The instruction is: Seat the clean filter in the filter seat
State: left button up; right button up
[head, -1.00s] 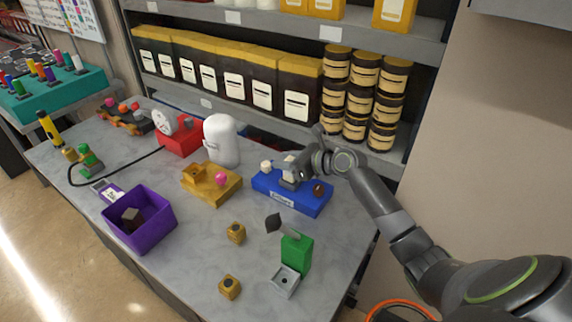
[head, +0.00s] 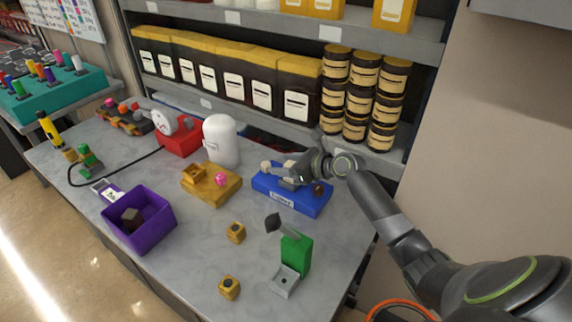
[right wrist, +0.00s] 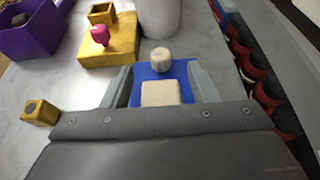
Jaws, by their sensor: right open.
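A cream block (right wrist: 160,93), which looks like the clean filter, is on the blue tray (head: 292,202) and lies between my right gripper's fingers in the right wrist view. My right gripper (head: 286,176) is open and low over this tray; its fingers (right wrist: 159,86) stand on either side of the block, and I cannot tell whether they touch it. A second, smaller cream piece (right wrist: 160,57) is just beyond the fingertips. The yellow base (head: 212,188) with a square, hollow-topped socket (head: 193,173) and a pink knob (head: 221,179) looks like the filter seat. My left gripper is out of view.
A brown piece (head: 319,188) is at the tray's right end. A white rounded canister (head: 221,142) stands behind the yellow base. The purple bin (head: 153,235) holds a dark block. A green stand (head: 295,254) and two small yellow blocks are in front. Shelves with jars rise behind.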

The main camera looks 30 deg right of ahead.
jog(key=v, duration=1.2)
jog(key=shift+s+a, duration=0.1)
